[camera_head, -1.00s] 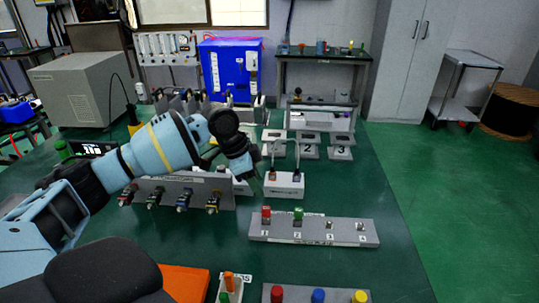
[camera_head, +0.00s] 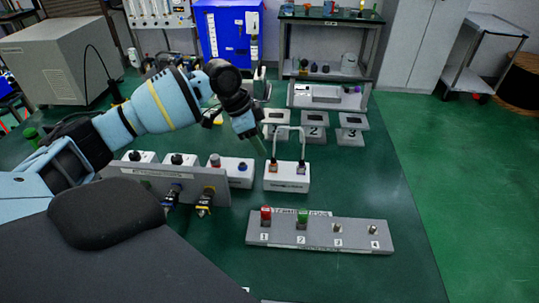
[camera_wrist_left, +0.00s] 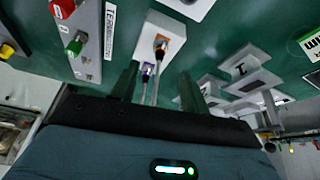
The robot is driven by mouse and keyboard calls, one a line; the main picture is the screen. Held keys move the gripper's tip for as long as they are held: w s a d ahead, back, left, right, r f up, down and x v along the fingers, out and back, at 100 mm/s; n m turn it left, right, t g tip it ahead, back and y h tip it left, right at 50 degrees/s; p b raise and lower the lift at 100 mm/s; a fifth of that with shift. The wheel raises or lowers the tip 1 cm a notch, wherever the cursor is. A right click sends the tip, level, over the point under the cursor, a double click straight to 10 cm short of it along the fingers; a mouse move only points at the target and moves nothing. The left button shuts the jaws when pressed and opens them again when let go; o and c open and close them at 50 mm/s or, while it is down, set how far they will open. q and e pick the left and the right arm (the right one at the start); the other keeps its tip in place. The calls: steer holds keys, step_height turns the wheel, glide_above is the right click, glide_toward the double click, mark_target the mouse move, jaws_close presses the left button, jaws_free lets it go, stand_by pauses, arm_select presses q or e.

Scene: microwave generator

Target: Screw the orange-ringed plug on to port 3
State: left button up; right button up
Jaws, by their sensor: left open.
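The orange-ringed plug (camera_head: 271,166) sits at the left of a white box (camera_head: 286,184), joined by a looped cable to a second plug (camera_head: 301,165) at its right. In the left wrist view the orange-ringed plug (camera_wrist_left: 160,43) stands above the purple-ringed one (camera_wrist_left: 147,70). My left gripper (camera_head: 262,152) is open just left of and behind the box; its fingers (camera_wrist_left: 158,86) appear either side of the cable in the wrist view. Port 3 (camera_head: 337,230) is bare on the grey strip (camera_head: 320,243). My right gripper is not in view.
On the strip, a red plug (camera_head: 265,214) is on port 1 and a green plug (camera_head: 302,216) on port 2; port 4 (camera_head: 373,230) is bare. A grey panel (camera_head: 150,180) with connectors stands left. Numbered stands (camera_head: 314,130) are behind. The table is clear right of the strip.

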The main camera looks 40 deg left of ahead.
mark_target(273, 166)
arm_select(q)
steer(key=x, duration=0.6)
steer(key=shift+w+d+f, duration=0.1)
steer(key=shift+f, duration=0.3)
steer(key=shift+w+d+f, duration=0.1)
steer(key=shift+f, duration=0.3)
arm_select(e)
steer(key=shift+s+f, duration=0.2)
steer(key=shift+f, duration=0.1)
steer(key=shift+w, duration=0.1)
